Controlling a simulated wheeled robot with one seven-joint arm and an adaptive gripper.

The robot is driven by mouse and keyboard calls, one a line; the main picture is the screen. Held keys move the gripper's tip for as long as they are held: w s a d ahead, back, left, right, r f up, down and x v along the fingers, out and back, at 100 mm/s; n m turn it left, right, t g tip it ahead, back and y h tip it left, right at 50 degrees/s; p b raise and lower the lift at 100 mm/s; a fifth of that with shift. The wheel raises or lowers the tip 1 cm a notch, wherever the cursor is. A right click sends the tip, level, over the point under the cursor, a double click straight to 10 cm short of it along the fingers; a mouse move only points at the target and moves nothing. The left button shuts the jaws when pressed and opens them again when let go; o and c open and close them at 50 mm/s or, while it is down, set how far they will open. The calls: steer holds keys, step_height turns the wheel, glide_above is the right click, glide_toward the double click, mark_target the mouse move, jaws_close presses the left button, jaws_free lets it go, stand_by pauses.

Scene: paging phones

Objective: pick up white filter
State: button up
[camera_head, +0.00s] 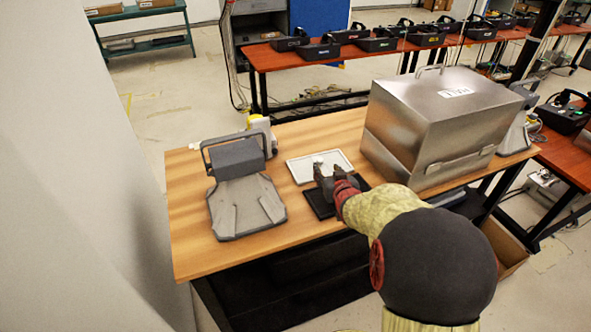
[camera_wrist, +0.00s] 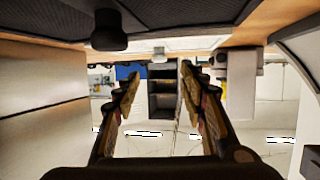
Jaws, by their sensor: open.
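The white filter (camera_head: 304,172) is a flat pale panel with a darker border, lying on the wooden table. A small white knob (camera_head: 318,159) stands on it by my fingertips. In the wrist view the filter (camera_wrist: 190,43) is a thin pale strip near the top, with the knob (camera_wrist: 159,54) between the finger lines. My gripper (camera_head: 325,174) is open, its fingertips at the filter's near side. I cannot tell whether they touch it. In the wrist view the gap between the fingers (camera_wrist: 160,85) holds nothing clearly gripped. My gripper hides part of the filter's near edge.
A black filter (camera_head: 318,206) lies just nearer, partly under my gripper; its dark knob shows in the wrist view (camera_wrist: 110,30). A large steel box (camera_head: 440,120) stands right. A grey stand (camera_head: 245,205) is left, with a white-and-yellow device (camera_head: 262,124) behind.

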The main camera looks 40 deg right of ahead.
mark_target(321, 160)
steer(key=shift+w+d+f, duration=0.1)
steer(key=shift+w+f, duration=0.4)
steer(key=b+x, duration=0.1)
steer(key=x, duration=0.2)
steer(key=b+x, duration=0.1)
steer(key=x, duration=0.3)
steer(key=shift+d+r, duration=0.25)
steer(key=shift+s, duration=0.1)
steer(key=shift+c, duration=1)
steer(key=shift+r, duration=0.1)
jaws_close()
